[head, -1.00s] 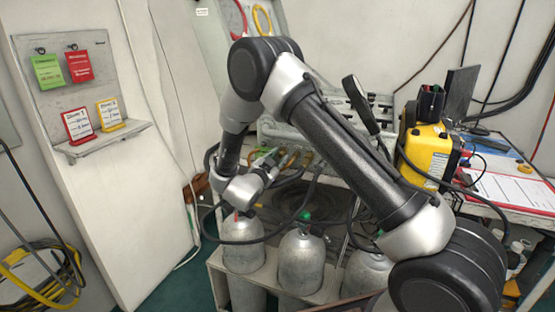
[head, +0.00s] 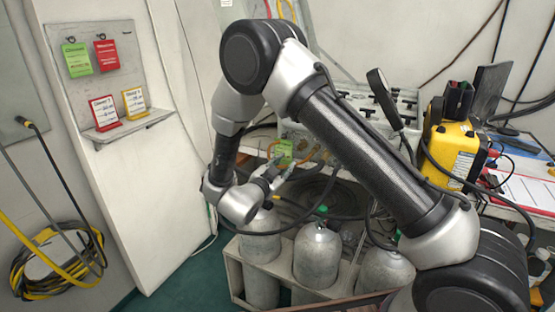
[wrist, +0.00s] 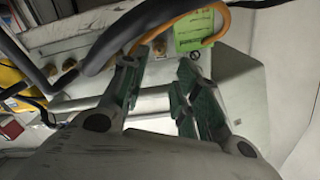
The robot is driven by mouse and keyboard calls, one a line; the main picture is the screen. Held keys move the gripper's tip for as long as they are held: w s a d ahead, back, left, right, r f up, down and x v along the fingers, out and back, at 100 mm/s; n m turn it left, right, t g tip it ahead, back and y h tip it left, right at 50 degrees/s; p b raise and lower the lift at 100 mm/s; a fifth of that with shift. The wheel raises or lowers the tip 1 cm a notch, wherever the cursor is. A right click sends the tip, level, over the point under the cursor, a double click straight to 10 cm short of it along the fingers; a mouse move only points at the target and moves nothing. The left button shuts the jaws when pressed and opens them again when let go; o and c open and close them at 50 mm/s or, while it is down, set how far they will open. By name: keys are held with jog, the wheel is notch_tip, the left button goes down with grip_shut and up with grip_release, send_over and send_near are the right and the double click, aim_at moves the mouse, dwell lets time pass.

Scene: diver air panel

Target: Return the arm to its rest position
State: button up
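My arm is bent, with its elbow high and its wrist low over the gas cylinders. My gripper (wrist: 165,68) is open and empty in the wrist view, its two green-padded fingers apart. In the head view my gripper (head: 280,168) is small and partly lost among hoses in front of the air panel (head: 352,125). A green tag (wrist: 194,32) and an orange hose (wrist: 152,36) show just beyond the fingertips in the wrist view. I see no contact with them. The green tag also shows in the head view (head: 284,150).
Grey cylinders (head: 317,255) stand in a rack below my wrist. A yellow case (head: 452,152) and a clipboard (head: 522,190) sit on the bench at right. A wall board (head: 100,75) holds green, red and yellow cards at left. Coiled yellow hose (head: 55,262) hangs at far left.

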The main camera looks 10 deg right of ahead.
jog(key=s+a+f+n+g+y, duration=0.3)
jog(key=a+f+n+g+y, duration=0.4)
jog(key=a+f+y, duration=0.45)
jog(key=s+d+r+n+g+y, duration=0.2)
jog(key=s+d+r+n+g, duration=0.35)
jog(key=s+r, duration=0.4)
jog(key=s+d+r+t+h, duration=0.1)
jog(key=s+d+r, duration=0.9)
jog(key=d, duration=0.4)
jog(key=s+d+r+t+h, duration=0.1)
jog(key=s+d+r+h, duration=0.1)
jog(key=s+d+r, duration=0.9)
jog(key=d+r, duration=0.1)
jog(key=d, duration=0.2)
jog(key=shift+s+d+r+t, duration=0.2)
jog(key=shift+s+d+t, duration=0.05)
jog(key=shift+d+t, duration=0.1)
jog(key=shift+o, duration=0.2)
